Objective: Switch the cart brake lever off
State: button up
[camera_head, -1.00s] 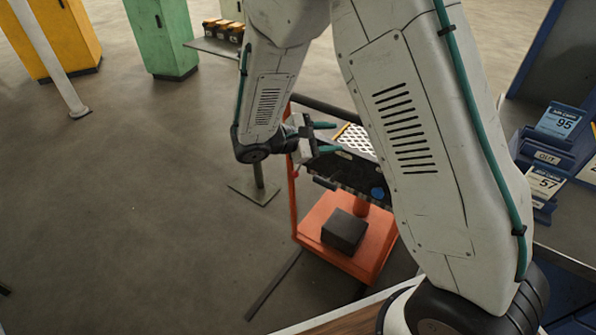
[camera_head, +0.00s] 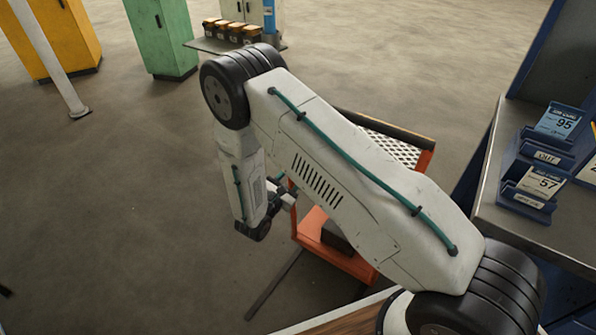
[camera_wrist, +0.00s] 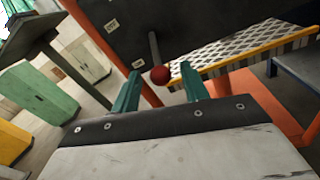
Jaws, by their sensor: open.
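The cart (camera_head: 350,262) is orange with a perforated top deck, and my arm covers much of it in the head view. In the wrist view, the brake lever (camera_wrist: 154,48) is a grey rod ending in a red ball knob (camera_wrist: 160,75). It stands out from the cart's dark panel (camera_wrist: 200,35), which has small white labels. My gripper (camera_wrist: 158,88) is open, with its two green fingers apart. The knob appears between the fingertips in that view; contact cannot be told. In the head view, my gripper (camera_head: 282,188) is at the cart's left side, partly hidden.
A bench (camera_head: 525,225) with blue card holders (camera_head: 545,155) stands at the right. Green (camera_head: 160,38) and yellow (camera_head: 50,35) cabinets stand at the back left. A shelf (camera_head: 215,45) holds several orange-topped boxes. The floor left of the cart is clear.

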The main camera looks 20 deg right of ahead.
jog(key=shift+x, duration=1.75)
jog(key=shift+c, duration=0.4)
grip_shut()
jog(key=shift+a, duration=0.15)
